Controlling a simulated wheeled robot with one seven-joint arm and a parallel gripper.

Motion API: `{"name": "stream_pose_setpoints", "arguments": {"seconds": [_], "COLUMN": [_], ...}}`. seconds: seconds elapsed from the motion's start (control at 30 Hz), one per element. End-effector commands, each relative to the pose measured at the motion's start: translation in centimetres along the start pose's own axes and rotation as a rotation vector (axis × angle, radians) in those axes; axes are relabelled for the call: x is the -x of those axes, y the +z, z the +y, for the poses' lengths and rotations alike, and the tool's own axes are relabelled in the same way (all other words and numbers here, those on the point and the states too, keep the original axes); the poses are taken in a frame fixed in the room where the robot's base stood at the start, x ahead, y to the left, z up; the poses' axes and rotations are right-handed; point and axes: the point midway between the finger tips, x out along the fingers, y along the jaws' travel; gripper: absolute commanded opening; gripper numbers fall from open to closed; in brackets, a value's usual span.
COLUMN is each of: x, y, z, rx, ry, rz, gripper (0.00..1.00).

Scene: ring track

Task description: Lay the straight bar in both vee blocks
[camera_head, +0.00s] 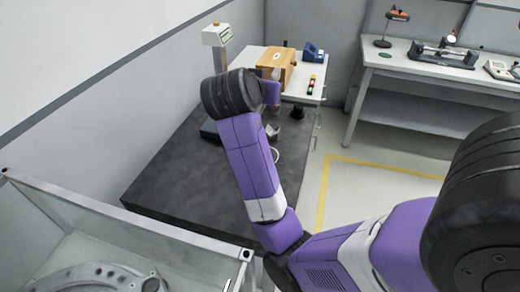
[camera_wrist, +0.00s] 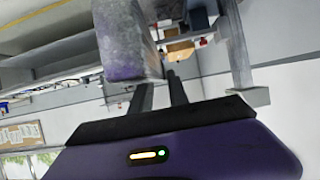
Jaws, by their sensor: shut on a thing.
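My gripper (camera_wrist: 158,84) shows in the wrist view with its two dark fingers close together. It is shut on a grey metal piece (camera_wrist: 126,42), which looks like the straight bar; it fills the view just beyond the fingers, seen close up and strongly foreshortened. In the head view my gripper is over the far part of the dark slab, mostly hidden behind my own wrist. A small grey block (camera_head: 271,131), perhaps a vee block, shows on the slab beside my arm. A second block cannot be made out; my arm covers much of the slab.
The dark slab (camera_head: 165,178) is clear at its near left. A gauge with a white head (camera_head: 216,35) stands at its left edge. Behind are a wooden box (camera_head: 277,64) and a blue device (camera_head: 313,52). A clear-walled bin (camera_head: 110,225) is nearest, and a bench (camera_head: 425,68) stands right.

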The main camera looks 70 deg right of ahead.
Motion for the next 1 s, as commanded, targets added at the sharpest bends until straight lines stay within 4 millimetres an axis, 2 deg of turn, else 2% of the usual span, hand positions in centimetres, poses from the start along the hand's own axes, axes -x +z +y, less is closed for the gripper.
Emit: {"name": "stream_pose_setpoints", "arguments": {"seconds": [0.1,0.5,0.6,0.87,1.0], "x": [-1.2,-4.9,-5.5,-6.4,-7.2], "y": [2.6,10.4,11.8,13.5,15.2], "z": [0.0,0.0,0.0,0.0,0.0], "rx": [0.008,0.004,0.004,0.002,0.003], "ry": [0.001,0.001,-0.001,-0.001,0.0], "rz": [-0.003,-0.002,-0.001,0.0,0.0], "gripper": [0.0,0.0,0.0,0.0,0.0]}}
